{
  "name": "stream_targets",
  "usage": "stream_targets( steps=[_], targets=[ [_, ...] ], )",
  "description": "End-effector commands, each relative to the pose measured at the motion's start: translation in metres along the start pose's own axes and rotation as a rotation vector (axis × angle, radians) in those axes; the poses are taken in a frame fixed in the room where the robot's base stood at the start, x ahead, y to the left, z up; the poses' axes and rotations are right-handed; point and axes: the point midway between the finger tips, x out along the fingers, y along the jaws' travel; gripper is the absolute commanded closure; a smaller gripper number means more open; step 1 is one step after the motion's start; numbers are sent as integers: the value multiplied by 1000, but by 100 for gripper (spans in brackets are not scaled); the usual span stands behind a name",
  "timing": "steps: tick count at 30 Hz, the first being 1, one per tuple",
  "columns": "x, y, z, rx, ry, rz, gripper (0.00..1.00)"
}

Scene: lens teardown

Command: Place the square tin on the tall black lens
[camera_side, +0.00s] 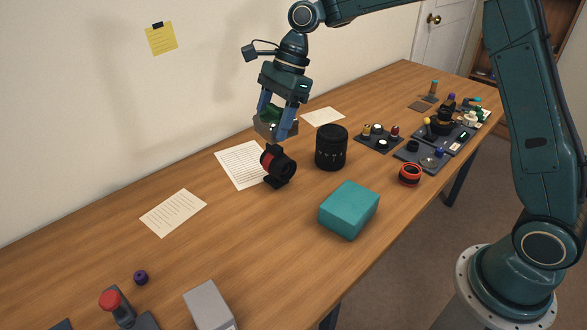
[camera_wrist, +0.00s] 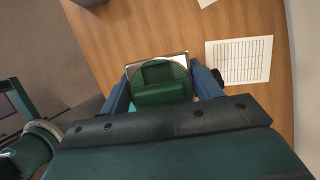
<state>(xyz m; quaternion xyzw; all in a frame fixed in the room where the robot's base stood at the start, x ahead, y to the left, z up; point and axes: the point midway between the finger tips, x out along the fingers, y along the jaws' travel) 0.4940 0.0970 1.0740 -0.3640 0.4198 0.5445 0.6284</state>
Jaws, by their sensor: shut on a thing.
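My gripper (camera_side: 277,121) is shut on the square tin (camera_side: 264,128), a small grey box with a green part showing, and holds it in the air above the table. In the wrist view the tin (camera_wrist: 160,93) sits between the two blue fingers, with a pale square edge and green inside it. The tall black lens (camera_side: 331,148) stands upright on the table, to the right of the held tin and lower. The tin and this lens are apart. I cannot make out the tall lens in the wrist view.
A red-and-black lens on a stand (camera_side: 278,166) is just below my gripper. A teal box (camera_side: 348,209) and a red ring (camera_side: 410,174) lie near the front edge. Dark trays (camera_side: 379,139) with small parts are at right. Paper sheets (camera_side: 173,212) lie along the wall.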

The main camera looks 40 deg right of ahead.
Motion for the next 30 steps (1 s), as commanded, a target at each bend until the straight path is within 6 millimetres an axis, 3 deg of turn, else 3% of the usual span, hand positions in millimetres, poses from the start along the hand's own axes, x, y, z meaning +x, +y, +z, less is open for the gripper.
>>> stream_targets(
  steps=[3,9,18,23,30],
  targets=[
    [-30,-27,-29,107,0,-49,62],
    [-77,-58,-79,272,1,-117,62],
    [-141,-79,-157,490,2,-207,62],
    [-160,-81,-182,561,3,-235,62],
    [-169,-81,-194,594,1,-246,62]
  ],
)
